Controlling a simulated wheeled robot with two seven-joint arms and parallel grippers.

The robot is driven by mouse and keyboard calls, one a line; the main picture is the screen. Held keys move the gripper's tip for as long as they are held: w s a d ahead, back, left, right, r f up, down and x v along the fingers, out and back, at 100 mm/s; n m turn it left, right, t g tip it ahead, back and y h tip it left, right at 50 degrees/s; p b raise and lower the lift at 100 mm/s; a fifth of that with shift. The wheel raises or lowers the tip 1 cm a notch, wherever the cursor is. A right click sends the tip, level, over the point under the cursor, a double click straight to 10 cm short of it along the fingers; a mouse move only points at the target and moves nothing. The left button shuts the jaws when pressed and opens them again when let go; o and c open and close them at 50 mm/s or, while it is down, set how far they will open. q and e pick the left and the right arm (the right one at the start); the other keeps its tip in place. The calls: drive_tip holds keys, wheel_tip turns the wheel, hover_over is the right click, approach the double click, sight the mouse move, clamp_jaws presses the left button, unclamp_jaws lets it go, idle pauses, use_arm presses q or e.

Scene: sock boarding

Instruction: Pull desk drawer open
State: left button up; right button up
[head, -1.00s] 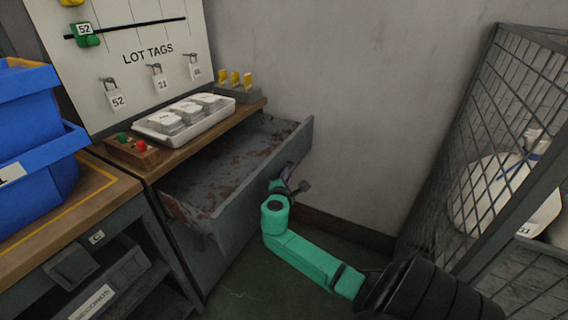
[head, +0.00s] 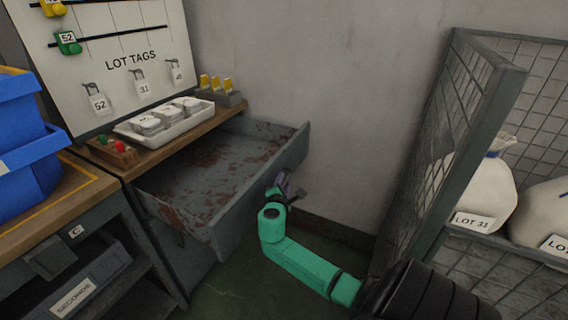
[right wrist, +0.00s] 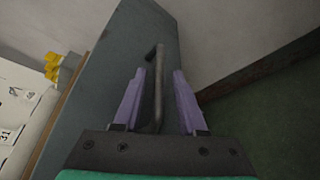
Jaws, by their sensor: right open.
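The desk drawer (head: 262,195) is grey with a worn, rust-stained inside. It stands pulled well out from under the wooden desk top and looks empty. Its grey front panel fills the middle of the right wrist view (right wrist: 115,75). The bar handle (right wrist: 158,85) shows there between the purple fingers of my right gripper (right wrist: 157,95). The fingers are apart, one on each side of the bar, with visible gaps. In the head view my right gripper (head: 286,188) is at the outer face of the drawer front. My left gripper is not in view.
A white tray of small packs (head: 165,121) and a red-green button box (head: 112,151) sit on the desk top (head: 195,132). Blue bins (head: 25,150) stand at left. A wire-mesh cage door (head: 440,140) and lot sacks (head: 484,195) are at right.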

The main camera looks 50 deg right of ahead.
idle(0.3)
drive_tip(key=shift+s+a+r, duration=0.1)
drive_tip(key=shift+s+a, duration=0.1)
drive_tip(key=shift+a, duration=0.1)
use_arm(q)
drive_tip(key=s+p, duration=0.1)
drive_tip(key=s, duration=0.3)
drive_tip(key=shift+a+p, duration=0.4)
use_arm(e)
drive_tip(key=v, duration=1.3)
drive_tip(key=shift+s+a, duration=0.25)
drive_tip(key=shift+a, duration=0.05)
